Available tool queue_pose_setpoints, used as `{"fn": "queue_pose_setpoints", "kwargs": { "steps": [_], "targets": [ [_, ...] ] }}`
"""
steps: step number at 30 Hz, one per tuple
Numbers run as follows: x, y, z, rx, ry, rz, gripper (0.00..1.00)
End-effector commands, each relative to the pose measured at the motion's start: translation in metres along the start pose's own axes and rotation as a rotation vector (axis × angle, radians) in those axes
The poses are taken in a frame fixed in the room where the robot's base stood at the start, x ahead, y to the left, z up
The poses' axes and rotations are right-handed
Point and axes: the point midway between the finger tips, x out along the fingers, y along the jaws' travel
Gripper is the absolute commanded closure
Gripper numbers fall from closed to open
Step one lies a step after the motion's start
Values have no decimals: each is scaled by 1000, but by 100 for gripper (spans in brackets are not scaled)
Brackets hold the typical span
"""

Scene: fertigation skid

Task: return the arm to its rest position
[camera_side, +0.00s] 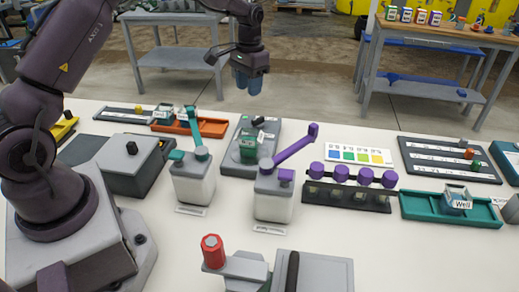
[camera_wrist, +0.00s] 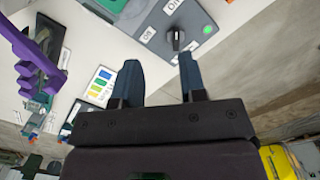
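My gripper (camera_side: 248,84) is raised high above the back of the white table in the side view, with its blue fingers pointing down. In the wrist view my gripper (camera_wrist: 158,68) shows its two dark blue fingers apart, with nothing between them. It touches nothing. My purple-grey arm rises from its base at the left and reaches across the top of the side view.
Bottles with a teal lever (camera_side: 200,148) and a purple lever (camera_side: 292,148) stand mid-table. A purple-capped vial rack (camera_side: 345,197) and teal tray (camera_side: 425,207) are right. A red knob (camera_side: 212,250) stands in front. The wrist view shows an off/on switch (camera_wrist: 175,40) with a green light.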

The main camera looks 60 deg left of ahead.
Motion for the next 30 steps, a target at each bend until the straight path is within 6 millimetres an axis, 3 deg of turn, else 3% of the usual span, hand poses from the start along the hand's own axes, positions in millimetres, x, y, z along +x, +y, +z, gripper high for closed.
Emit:
{"fn": "queue_pose_setpoints", "kwargs": {
  "steps": [1, 9, 15, 24, 30],
  "targets": [
    [-16, 8, 13, -6, 10, -4, 62],
    [-86, 54, 93, -28, 94, -22, 62],
    [-122, 84, 165, -24, 191, -26, 62],
    [-140, 113, 263, 27, 372, -11, 62],
    [-151, 122, 292, 76, 490, 2, 62]
  ]
}}
